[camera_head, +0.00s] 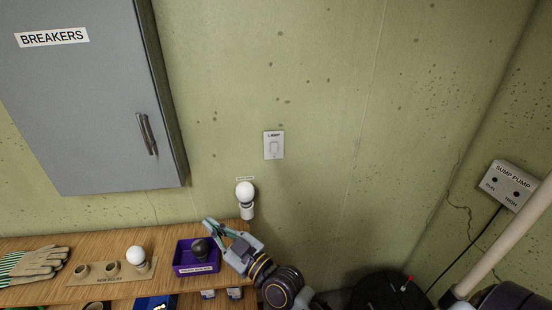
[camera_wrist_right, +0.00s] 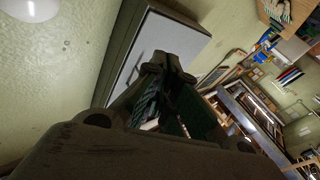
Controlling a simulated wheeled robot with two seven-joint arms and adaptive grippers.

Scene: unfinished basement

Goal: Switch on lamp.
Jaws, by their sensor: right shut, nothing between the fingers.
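The lamp is a white round bulb (camera_head: 245,192) in a white wall socket (camera_head: 247,211), low on the green wall. The bulb shows no clear glow. A white switch plate (camera_head: 273,145) with a rocker, labelled as the lamp's, is on the wall above it to the right. My right gripper (camera_head: 209,224) is shut and empty, below and left of the lamp, over the shelf's right end and beside the purple bin. In the right wrist view its fingers (camera_wrist_right: 168,64) meet, and a white round shape, likely the bulb (camera_wrist_right: 30,8), shows at the top left. My left gripper is out of view.
A purple bin (camera_head: 181,258) holding a dark bulb (camera_head: 200,247), a holder (camera_head: 92,279) with one white bulb (camera_head: 136,256), and gloves (camera_head: 40,261) are on the wooden shelf (camera_head: 95,239). A grey breaker cabinet (camera_head: 95,120) is at upper left; a sump pump box (camera_head: 511,184) at right.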

